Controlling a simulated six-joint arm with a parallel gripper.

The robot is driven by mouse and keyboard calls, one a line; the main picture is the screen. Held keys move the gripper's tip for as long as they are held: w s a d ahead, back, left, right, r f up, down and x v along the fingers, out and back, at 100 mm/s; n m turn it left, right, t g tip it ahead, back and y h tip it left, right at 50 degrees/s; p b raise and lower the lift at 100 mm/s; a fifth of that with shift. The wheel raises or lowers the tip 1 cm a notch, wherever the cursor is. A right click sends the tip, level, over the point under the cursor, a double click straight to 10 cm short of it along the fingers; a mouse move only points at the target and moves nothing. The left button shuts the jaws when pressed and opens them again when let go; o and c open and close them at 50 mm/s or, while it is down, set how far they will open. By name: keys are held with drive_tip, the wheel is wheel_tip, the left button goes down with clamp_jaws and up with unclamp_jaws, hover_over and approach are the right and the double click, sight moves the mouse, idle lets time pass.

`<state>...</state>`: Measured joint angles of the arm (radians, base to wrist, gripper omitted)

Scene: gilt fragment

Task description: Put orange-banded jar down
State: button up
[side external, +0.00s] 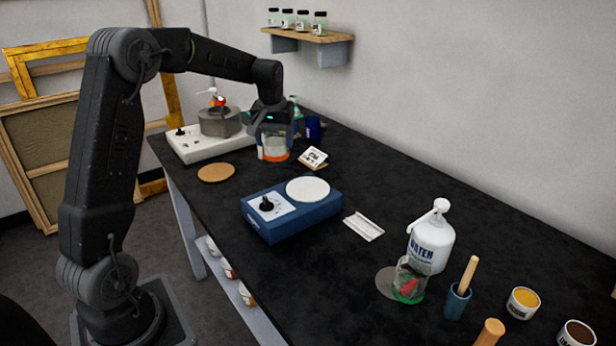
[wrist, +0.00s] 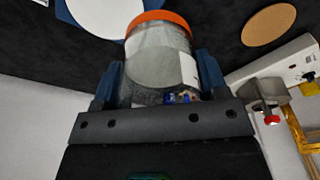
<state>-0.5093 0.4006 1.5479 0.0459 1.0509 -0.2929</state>
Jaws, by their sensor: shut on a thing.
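The orange-banded jar (side external: 275,147) is clear glass with a pale label and greyish contents, and its orange band is near the bottom. My gripper (side external: 272,134) is shut around its sides, and the jar is upright at the far part of the dark table. I cannot tell whether its base touches the table. In the wrist view the jar (wrist: 160,65) sits between the two blue-grey fingers of my gripper (wrist: 157,78), with the orange band at the far end from the palm.
A white device with a grey pot (side external: 220,122) stands left of the jar, and a cork mat (side external: 216,173) lies in front. A card (side external: 313,157) is to the right. A blue device (side external: 290,218) with a white round plate is nearer. A water bottle (side external: 432,245) stands at right.

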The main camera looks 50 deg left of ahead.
drive_tip(key=w+d+f, duration=0.2)
drive_tip(key=w, duration=0.1)
drive_tip(key=w+d+f, duration=0.3)
drive_tip(key=shift+d, duration=0.35)
drive_tip(key=shift+f, duration=2)
drive_tip(key=o, duration=1)
drive_tip(key=shift+f, duration=0.15)
